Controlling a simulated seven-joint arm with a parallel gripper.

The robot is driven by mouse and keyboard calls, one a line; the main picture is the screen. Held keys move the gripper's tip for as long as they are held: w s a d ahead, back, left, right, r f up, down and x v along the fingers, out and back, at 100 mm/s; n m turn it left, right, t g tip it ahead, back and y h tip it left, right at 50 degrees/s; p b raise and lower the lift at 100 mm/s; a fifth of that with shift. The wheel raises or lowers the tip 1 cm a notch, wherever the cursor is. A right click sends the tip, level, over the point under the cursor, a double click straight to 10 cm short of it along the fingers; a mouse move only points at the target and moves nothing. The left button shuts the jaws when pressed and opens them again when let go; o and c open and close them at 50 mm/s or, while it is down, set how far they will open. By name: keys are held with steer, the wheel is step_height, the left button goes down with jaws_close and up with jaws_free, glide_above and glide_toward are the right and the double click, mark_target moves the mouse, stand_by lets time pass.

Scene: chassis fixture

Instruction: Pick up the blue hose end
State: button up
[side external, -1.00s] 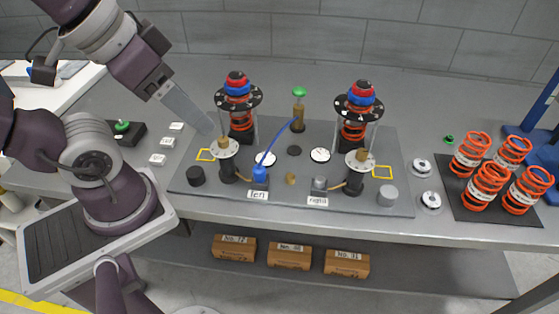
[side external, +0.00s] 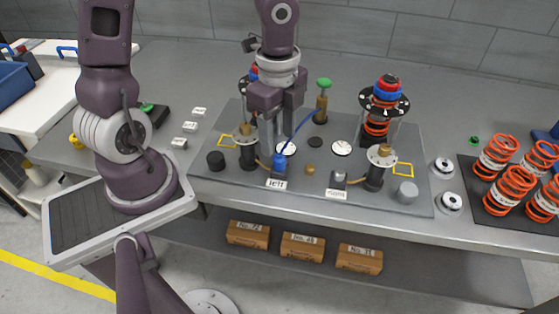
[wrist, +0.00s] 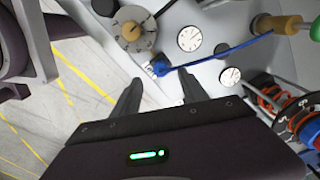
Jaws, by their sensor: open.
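The blue hose end (side external: 280,162) sits at the front of the grey fixture plate (side external: 225,188), just behind the label reading "left" (side external: 276,184). A thin blue hose (side external: 303,126) runs from it up to a brass post with a green knob (side external: 322,101). My gripper (side external: 277,145) points down above and close behind the hose end, fingers apart. In the wrist view the blue hose end (wrist: 160,68) shows just beyond the gap between my open fingertips (wrist: 158,84). Nothing is between the fingers.
A left strut with a brass-topped cylinder (side external: 247,140) stands close to my gripper; my arm partly hides its spring. A right strut (side external: 377,125) has a red-orange spring. White round gauges (side external: 341,148) lie on the plate. Loose orange springs (side external: 510,182) stand on a dark mat at right.

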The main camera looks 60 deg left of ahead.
mark_target(280, 157)
step_height(280, 157, down, 7)
steer(key=shift+w+d+r, duration=0.1)
steer(key=shift+c, duration=0.4)
jaws_close()
